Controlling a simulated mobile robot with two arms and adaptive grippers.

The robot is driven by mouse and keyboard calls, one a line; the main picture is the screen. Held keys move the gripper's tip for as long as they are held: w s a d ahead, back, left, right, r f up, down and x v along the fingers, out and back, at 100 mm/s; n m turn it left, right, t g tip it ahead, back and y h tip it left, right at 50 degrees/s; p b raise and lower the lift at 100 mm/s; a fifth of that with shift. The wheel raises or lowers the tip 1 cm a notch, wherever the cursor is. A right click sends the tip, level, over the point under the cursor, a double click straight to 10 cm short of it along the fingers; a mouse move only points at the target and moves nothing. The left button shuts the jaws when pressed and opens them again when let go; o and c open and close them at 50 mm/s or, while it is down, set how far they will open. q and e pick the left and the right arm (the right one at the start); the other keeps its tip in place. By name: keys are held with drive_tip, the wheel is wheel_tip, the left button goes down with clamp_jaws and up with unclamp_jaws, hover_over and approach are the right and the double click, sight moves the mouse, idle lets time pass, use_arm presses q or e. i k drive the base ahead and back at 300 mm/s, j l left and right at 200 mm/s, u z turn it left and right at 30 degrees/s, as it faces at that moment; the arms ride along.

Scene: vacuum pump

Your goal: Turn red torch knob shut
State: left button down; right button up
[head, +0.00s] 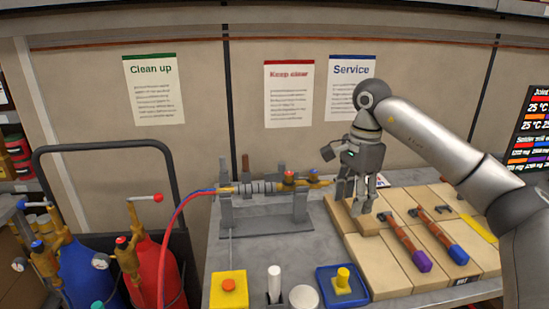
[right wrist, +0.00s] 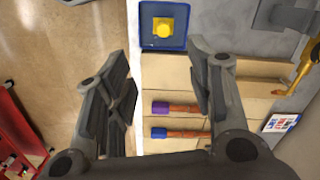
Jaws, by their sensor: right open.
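The torch (head: 258,187) lies level across a grey metal stand (head: 265,224) on the bench. The red knob is not clear in that view. My left gripper is out of view.
Two copper pipes with purple (head: 422,261) and blue (head: 458,254) ends lie on the blocks (head: 375,268). A blue tray (head: 325,296) with a yellow part, a yellow button box (head: 229,290) and a white stick (head: 274,284) stand at the front. Gas cylinders (head: 152,270) stand at left.

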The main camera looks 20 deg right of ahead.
sight(289, 175)
drive_tip(key=i, duration=1.1)
